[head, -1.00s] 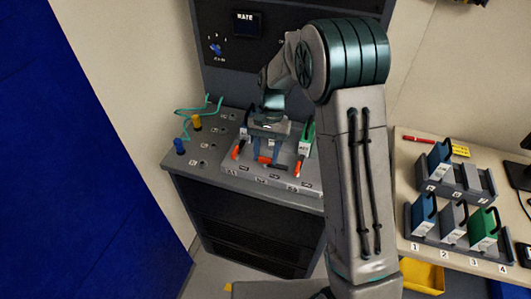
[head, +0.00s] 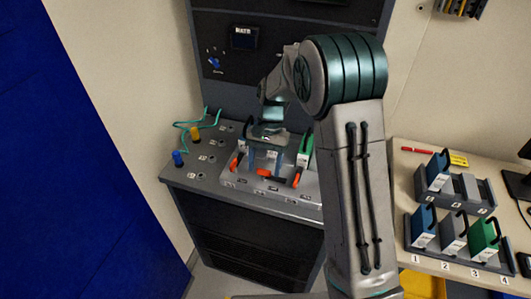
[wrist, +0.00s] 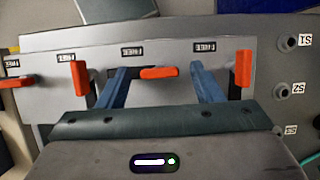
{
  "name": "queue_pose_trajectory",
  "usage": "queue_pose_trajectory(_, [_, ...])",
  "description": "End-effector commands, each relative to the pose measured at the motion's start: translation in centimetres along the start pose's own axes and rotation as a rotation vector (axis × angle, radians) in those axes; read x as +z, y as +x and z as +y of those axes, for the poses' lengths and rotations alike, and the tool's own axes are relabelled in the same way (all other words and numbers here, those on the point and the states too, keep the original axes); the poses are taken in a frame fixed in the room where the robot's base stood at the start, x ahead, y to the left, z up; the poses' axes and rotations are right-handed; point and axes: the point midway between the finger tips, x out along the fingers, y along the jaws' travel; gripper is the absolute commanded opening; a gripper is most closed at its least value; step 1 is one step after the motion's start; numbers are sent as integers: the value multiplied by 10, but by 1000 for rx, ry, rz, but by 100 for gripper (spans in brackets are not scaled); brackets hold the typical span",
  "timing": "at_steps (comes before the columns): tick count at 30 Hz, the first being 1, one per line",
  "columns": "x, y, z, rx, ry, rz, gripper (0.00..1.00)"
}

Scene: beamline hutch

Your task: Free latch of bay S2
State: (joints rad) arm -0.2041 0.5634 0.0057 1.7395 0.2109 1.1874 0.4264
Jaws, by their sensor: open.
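A row of red latch handles runs along the grey rack base on the console. The middle handle (wrist: 158,72), second from the left in the head view (head: 270,175), lies crosswise. I take it as bay S2's latch, but its bay label is not readable. Its neighbours (wrist: 243,68) and (wrist: 81,75) stand lengthwise. A label reading FREE (wrist: 130,50) sits beside the crosswise handle, upside down in the wrist view. My gripper (wrist: 159,72) is open, its blue fingers on either side of that handle, apart from it. It also shows in the head view (head: 264,160).
A green module (head: 305,149) stands in the rack right of my gripper. A side bench holds racks of modules (head: 452,235). A blue panel (head: 75,180) closes the left side.

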Motion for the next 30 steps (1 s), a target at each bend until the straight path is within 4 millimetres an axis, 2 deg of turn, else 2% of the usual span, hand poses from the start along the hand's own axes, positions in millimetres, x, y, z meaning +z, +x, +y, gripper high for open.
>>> queue_pose_trajectory(5, [-1, -25, 0, -3, 0, 6, 60])
queue_pose_trajectory(12, [-1, -82, 0, -3, 1, 7, 60])
queue_pose_trajectory(18, [-1, -118, 0, -2, 0, 4, 60])
queue_pose_trajectory(24, [0, -134, 0, -1, 0, 2, 60])
queue_pose_trajectory(30, [0, -136, 0, 0, 0, 1, 60])
